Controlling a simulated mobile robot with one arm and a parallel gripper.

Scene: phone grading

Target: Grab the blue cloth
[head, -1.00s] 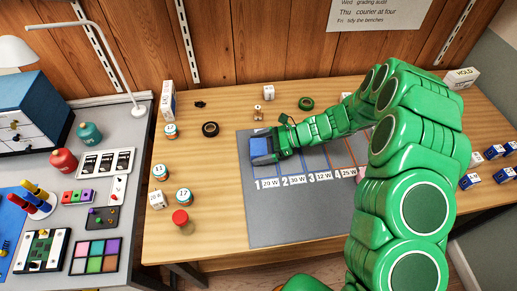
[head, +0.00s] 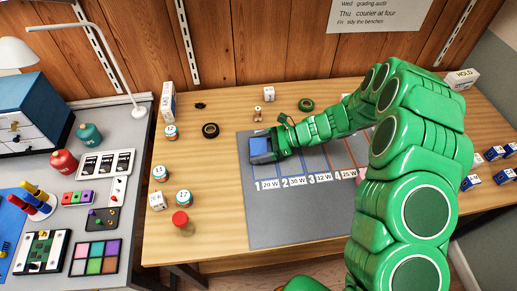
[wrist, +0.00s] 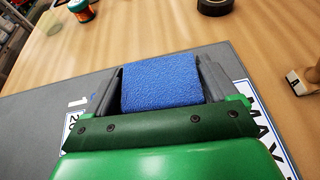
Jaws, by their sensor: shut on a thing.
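The blue cloth (wrist: 160,82) is a small textured blue block-like pad. In the wrist view it sits between the two grey fingers of my gripper (wrist: 158,88), which touch it on both sides. In the head view the cloth (head: 259,144) shows at the left end of the grey mat (head: 290,215), near the slot marked 1. My gripper (head: 262,150) is there too, shut on the cloth and low over the mat. Whether the cloth still rests on the mat cannot be told.
Several small jars, one with a red lid (head: 181,218), stand on the left. Blue and white boxes (head: 496,153) sit at the right. The mat's front is clear.

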